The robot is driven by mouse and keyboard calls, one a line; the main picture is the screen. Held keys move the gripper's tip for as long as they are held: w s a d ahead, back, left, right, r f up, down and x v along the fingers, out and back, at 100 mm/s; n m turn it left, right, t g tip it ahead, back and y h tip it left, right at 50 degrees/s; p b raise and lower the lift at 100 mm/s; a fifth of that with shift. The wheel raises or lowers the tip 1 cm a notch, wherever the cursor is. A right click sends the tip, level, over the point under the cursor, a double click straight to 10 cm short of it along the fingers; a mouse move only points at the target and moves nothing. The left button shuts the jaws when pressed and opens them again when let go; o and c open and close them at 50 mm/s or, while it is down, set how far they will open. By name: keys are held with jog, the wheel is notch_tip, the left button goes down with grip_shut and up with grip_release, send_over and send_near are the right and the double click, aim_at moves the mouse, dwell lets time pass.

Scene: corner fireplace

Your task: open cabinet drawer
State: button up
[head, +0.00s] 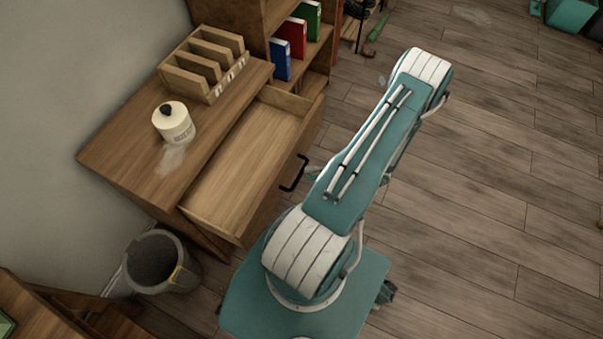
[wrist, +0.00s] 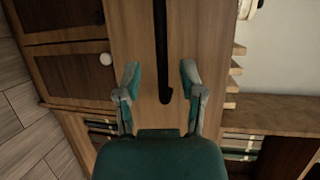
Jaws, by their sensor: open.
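The cabinet (head: 130,150) is a wooden desk-like unit against the wall. Its drawer (head: 240,160) is pulled well out and looks empty. A black bar handle (head: 295,173) is on the drawer front, beside my arm. In the wrist view the handle (wrist: 161,45) runs down the wooden drawer front (wrist: 125,30), and its end lies between my fingers. My gripper (wrist: 160,82) is open, one finger on each side of the handle, with gaps showing on both sides. In the head view my gripper is mostly hidden behind my arm.
A white lidded jar (head: 174,124) and a wooden rack (head: 203,65) stand on the cabinet top. A dark bin (head: 160,262) stands on the floor by the cabinet. The wooden floor (head: 480,190) at right is clear.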

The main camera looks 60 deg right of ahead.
jog(key=v, duration=0.8)
jog(key=shift+s+a, duration=0.15)
jog(key=shift+r, duration=0.1)
jog(key=w+a+r+n+g, duration=0.4)
jog(key=w+r+g, duration=0.3)
jog(key=w+r, duration=0.3)
jog(key=w+a+r+n+g, duration=0.4)
jog(key=w+r+g, duration=0.3)
jog(key=r, duration=0.6)
jog(key=a+r+n+t+h, duration=0.2)
jog(key=a+r+h, duration=0.1)
jog(key=a+r, duration=0.6)
jog(key=a+r+n+t+h, duration=0.3)
jog(key=a+r, duration=0.6)
jog(key=a, duration=0.5)
jog(key=shift+s+h, duration=0.15)
jog(key=shift+h, duration=0.65)
